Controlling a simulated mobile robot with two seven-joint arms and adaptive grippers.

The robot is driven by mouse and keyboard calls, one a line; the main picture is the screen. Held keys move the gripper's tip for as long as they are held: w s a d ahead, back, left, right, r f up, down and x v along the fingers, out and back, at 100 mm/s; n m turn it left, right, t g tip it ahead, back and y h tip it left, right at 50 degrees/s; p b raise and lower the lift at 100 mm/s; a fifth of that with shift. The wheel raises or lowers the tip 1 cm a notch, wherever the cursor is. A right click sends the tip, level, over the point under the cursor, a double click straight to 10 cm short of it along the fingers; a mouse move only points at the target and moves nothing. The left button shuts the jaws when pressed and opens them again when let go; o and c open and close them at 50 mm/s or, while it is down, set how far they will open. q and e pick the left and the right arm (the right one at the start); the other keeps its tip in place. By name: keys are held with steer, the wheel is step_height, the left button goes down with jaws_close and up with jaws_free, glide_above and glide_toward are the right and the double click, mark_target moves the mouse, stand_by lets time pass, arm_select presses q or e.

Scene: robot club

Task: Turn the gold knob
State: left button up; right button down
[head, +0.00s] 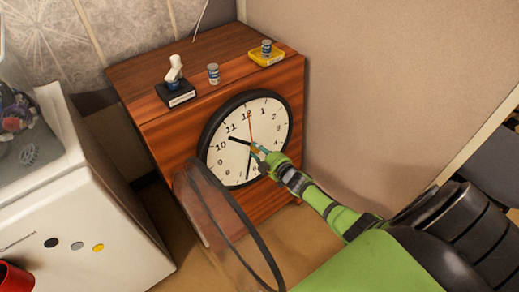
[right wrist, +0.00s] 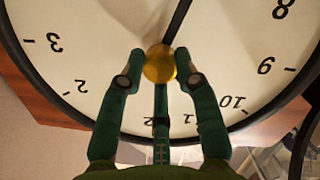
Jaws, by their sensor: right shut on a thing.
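A round clock (head: 222,150) with a black rim and white face is set in the front of a wooden cabinet. The gold knob (right wrist: 160,63) sits at the middle of the clock face, where the hands meet. My right gripper (right wrist: 160,70) has its green fingers closed on the two sides of the knob. In the head view the right gripper (head: 258,150) reaches the clock's centre from the lower right and mostly hides the knob. In the head view the black hands point near 10 and near 6, and a thin orange hand points near 12. My left gripper is not in view.
The clock's clear round cover (head: 215,205) hangs open at the lower left. On the wooden cabinet (head: 215,50) stand a white figure on a black base (head: 178,92), a small can (head: 213,74) and a can on a yellow tray (head: 267,60). A white cabinet (head: 75,220) stands left.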

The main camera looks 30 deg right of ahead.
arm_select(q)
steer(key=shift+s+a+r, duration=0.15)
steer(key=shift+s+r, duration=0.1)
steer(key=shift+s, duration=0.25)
arm_select(e)
steer(key=shift+d+m, duration=0.1)
steer(key=shift+m, duration=1)
steer(key=c, duration=0.9)
jaws_free()
steer(key=shift+f, duration=0.1)
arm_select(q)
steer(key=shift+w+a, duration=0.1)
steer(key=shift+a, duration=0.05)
arm_select(e)
steer(key=shift+s, duration=0.15)
steer(key=v, duration=1.1)
steer(key=shift+s+r, duration=0.25)
steer(key=shift+s, duration=0.1)
steer(key=shift+d, duration=0.15)
